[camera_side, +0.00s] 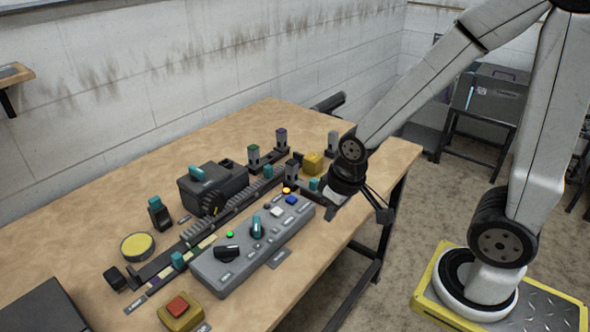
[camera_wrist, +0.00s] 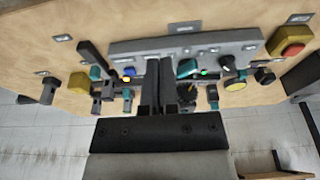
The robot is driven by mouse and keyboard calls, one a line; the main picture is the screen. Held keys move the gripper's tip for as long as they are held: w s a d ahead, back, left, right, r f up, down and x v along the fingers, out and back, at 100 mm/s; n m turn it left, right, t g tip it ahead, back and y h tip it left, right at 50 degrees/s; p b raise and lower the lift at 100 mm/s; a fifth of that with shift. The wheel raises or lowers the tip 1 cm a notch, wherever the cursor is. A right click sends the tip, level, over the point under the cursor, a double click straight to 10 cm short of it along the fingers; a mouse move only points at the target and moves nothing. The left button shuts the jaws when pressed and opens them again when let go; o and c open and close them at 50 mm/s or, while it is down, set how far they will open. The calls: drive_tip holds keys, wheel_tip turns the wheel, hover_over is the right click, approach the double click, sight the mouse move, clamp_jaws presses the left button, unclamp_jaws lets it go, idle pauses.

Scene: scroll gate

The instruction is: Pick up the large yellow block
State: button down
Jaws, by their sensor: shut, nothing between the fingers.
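The large yellow block (camera_side: 313,162) sits on the wooden table near its right end, behind the grey control panel. It also shows in the wrist view (camera_wrist: 79,83), at the left. My gripper (camera_side: 334,208) is to the right of the block and apart from it, above the table's near right edge. In the wrist view its two dark fingers (camera_wrist: 158,72) lie together at the middle, with no block between them.
The grey control panel (camera_side: 238,262) with knobs and buttons lies close to my gripper. Grey posts (camera_side: 281,140) stand near the block. A dark box (camera_side: 213,185), a yellow disc (camera_side: 137,246) and a red button on a yellow base (camera_side: 180,312) are further left.

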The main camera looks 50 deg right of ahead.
idle(0.3)
unclamp_jaws()
drive_tip(key=shift+r, duration=0.1)
